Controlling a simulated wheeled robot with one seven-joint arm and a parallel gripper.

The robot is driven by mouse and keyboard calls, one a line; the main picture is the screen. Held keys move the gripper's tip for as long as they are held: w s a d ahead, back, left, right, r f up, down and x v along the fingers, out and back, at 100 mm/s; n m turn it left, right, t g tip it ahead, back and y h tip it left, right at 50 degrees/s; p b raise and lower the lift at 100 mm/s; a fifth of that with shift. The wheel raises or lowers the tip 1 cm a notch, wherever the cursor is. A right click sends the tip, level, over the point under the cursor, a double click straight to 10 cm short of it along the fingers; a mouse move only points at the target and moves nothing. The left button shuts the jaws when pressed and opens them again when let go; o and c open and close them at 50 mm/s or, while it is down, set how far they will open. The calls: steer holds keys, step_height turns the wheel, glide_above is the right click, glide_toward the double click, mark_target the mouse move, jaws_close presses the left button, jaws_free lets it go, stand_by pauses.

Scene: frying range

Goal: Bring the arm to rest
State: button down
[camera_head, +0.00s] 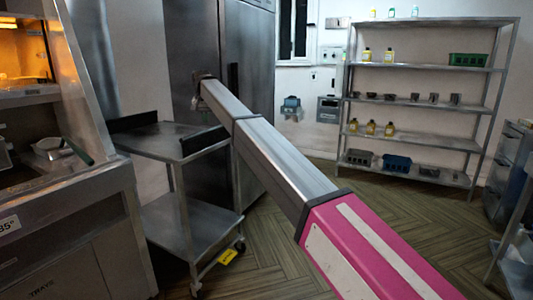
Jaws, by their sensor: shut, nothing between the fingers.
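My arm, with a pink sleeve and grey metal links, reaches from the lower right up to the upper left of the head view. At its far end is my gripper (199,84), small and dark in front of the tall steel cabinet. It is shut and empty. Its fingers are hard to make out at this distance, and I cannot tell whether it touches the cabinet. The arm's end is above and beyond the right side of the steel cart.
A steel cart (203,217) stands left of my arm. The frying range (75,205) is at the far left. The steel cabinet (252,60) is behind my arm. A shelf rack (420,141) with bottles and baskets stands at the back right. Open floor (300,262) lies between.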

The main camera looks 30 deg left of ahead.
steer(key=w+d+f+m, duration=0.1)
steer(key=w+d+f, duration=0.4)
steer(key=d+f, duration=0.6)
steer(key=w+d+f, duration=0.5)
steer(key=d+f, duration=0.1)
steer(key=d, duration=1)
steer(key=w+d+f+m, duration=0.1)
steer(key=w+d+f, duration=0.4)
steer(key=d+f, duration=0.6)
steer(key=s+d+f+m+g+h, duration=0.1)
steer(key=d+f, duration=0.4)
steer(key=d, duration=0.8)
steer(key=s+d+f, duration=0.1)
steer(key=d+f, duration=0.4)
steer(key=d, duration=0.9)
steer(key=s+d+f+m, duration=0.1)
steer(key=s+d+f, duration=0.2)
steer(key=s+d, duration=0.4)
steer(key=s+d+f+m, duration=0.1)
steer(key=s+d+f, duration=0.3)
steer(key=d, duration=1)
steer(key=s+d+f+m+g, duration=0.1)
steer(key=s+d+f, duration=0.3)
steer(key=s+d, duration=0.6)
steer(key=shift+d+f, duration=0.2)
steer(key=shift+d, duration=0.15)
